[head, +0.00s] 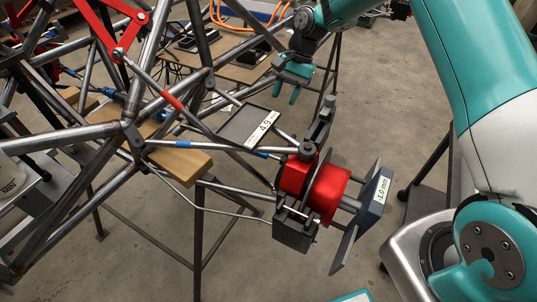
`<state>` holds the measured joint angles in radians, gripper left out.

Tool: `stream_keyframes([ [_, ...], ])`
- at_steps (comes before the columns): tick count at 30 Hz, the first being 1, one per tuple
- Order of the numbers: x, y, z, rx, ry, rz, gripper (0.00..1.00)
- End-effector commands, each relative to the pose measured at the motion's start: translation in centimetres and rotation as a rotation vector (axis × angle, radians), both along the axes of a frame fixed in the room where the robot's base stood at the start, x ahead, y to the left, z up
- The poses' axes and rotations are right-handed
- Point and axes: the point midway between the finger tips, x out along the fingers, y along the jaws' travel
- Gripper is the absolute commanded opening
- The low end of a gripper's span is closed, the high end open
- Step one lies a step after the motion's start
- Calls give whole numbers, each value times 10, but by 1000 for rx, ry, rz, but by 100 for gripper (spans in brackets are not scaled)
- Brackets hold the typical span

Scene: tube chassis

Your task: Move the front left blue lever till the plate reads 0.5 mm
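A dark blue plate (374,207) with a white label reading "-1.0 mm" stands tilted at the outer end of a red hub with a grey disc (325,190). Blue-banded rods (205,148) run from the tube frame toward the hub. Another blue piece (128,101) lies farther left in the frame. I cannot tell which blue part is the front left lever. My gripper (290,97) points down behind the hub, above the floor and apart from the blue parts. Its teal fingers appear spread with nothing between them.
The tube chassis (90,133) fills the left, with red arms (118,40) above. A small dark tray (236,126) labelled "4.9" sits behind the hub. A wooden block (180,163) lies under the tubes. Bare floor (400,110) shows between hub and my arm.

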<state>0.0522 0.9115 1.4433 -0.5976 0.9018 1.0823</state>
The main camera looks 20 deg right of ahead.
Motion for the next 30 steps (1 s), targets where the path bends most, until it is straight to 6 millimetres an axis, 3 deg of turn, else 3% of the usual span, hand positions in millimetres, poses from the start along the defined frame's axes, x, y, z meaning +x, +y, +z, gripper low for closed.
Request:
stream_keyframes([
  [1,5,-4,-14,-3,16,-28,40],
  [8,7,-5,-35,-9,38,-67,40],
  [24,-15,37,-141,-10,38,-64,40],
  [30,-20,49,-170,-10,36,-63,40],
])
